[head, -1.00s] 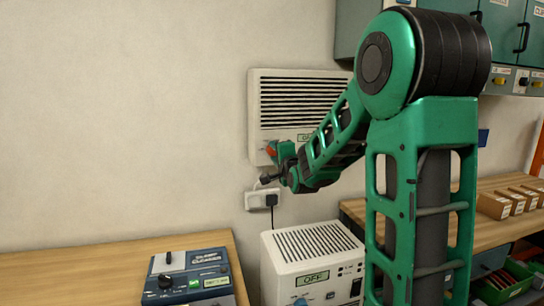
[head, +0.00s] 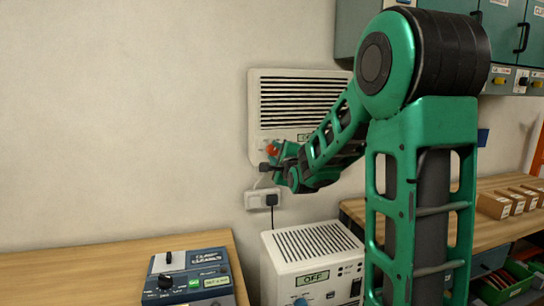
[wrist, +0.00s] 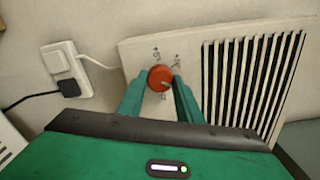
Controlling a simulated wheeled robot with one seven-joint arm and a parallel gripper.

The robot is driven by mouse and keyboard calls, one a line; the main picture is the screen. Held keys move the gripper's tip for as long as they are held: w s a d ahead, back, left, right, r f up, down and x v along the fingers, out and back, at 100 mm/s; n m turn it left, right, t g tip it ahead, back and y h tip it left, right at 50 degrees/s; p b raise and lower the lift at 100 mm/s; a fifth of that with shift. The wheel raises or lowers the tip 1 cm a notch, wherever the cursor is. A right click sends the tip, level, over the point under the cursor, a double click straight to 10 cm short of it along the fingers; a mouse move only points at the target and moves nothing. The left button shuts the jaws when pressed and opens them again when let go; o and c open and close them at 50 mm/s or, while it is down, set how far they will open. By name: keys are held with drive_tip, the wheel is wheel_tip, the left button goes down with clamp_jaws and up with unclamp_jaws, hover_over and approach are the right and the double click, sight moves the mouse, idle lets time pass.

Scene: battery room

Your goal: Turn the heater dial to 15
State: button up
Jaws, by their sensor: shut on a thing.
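The wall heater (head: 258,100) is a cream panel with dark vent slats, and it also shows in the wrist view (wrist: 190,60). Its round red dial (wrist: 160,79) carries a pale pointer line; small marks surround it, too small to read surely. My gripper (wrist: 161,76) is shut on the dial, with one green finger at each side. In the head view my gripper (head: 275,156) is at the heater's lower left, and the dial is mostly hidden there. A small greenish display on the heater (head: 305,137) is partly hidden by my arm.
A wall socket (head: 257,200) with plugs and cords sits just below the heater. A white vented unit (head: 315,245) reading OFF stands below. A blue device (head: 190,278) is on the wooden bench (head: 60,280) at left. Cabinets (head: 505,40) hang at the upper right.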

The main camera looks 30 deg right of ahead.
drive_tip(key=shift+f, duration=0.4)
drive_tip(key=o, duration=1)
drive_tip(key=shift+o, duration=0.2)
drive_tip(key=shift+r, duration=0.15)
drive_tip(key=shift+s, duration=0.15)
drive_tip(key=v, duration=1)
drive_tip(key=shift+s+a, duration=0.15)
drive_tip(key=shift+s, duration=0.05)
